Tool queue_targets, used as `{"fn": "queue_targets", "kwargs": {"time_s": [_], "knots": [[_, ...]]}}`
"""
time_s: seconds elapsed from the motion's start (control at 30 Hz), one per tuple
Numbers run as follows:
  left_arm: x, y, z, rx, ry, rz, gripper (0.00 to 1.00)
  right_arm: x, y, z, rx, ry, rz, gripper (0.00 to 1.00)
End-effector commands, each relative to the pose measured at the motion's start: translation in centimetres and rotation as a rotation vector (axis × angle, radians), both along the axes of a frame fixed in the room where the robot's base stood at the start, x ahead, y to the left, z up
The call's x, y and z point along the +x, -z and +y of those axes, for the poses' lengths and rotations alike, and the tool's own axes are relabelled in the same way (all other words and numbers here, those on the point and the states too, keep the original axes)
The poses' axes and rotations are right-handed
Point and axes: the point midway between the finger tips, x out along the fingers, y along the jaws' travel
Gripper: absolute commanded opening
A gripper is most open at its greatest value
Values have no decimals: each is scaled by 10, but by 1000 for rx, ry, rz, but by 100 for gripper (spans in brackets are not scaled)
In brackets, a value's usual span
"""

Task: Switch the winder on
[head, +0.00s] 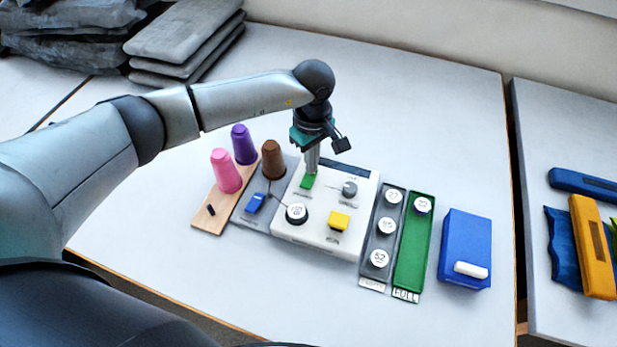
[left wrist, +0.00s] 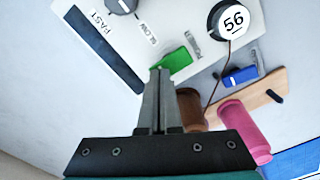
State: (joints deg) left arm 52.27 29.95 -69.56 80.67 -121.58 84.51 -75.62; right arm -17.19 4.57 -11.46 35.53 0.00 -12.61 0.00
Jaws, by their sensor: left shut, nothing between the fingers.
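The winder (head: 320,238) is a white box on the table with a dial (head: 349,188), a yellow button (head: 339,219) and a green switch (head: 307,182). The green switch also shows in the left wrist view (left wrist: 177,60), beside the label POWER. My left gripper (head: 312,168) is shut and empty, pointing down at the green switch. In the left wrist view its fingertips (left wrist: 160,72) are right beside the switch; I cannot tell whether they touch it. A bobbin marked 56 (left wrist: 233,18) sits on the winder, with thread running to it. My right gripper is not in view.
Pink (head: 226,171), purple (head: 243,144) and brown (head: 273,159) thread cones stand left of the winder, near a blue clip (head: 255,203). Right of it are a grey tray (head: 371,246) with bobbins, a green tray (head: 411,255) and a blue box (head: 466,243).

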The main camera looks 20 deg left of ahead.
Motion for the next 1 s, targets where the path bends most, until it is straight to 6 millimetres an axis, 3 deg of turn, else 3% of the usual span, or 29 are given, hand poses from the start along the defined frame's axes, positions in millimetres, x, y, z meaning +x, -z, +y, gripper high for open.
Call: {"fn": "queue_targets", "kwargs": {"time_s": [0.27, 1.0], "knots": [[0, -2, 0, 0, 0, 1, 0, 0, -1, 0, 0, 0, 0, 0], [0, -60, 0, 1, 0, -1, 0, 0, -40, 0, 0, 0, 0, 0]]}}
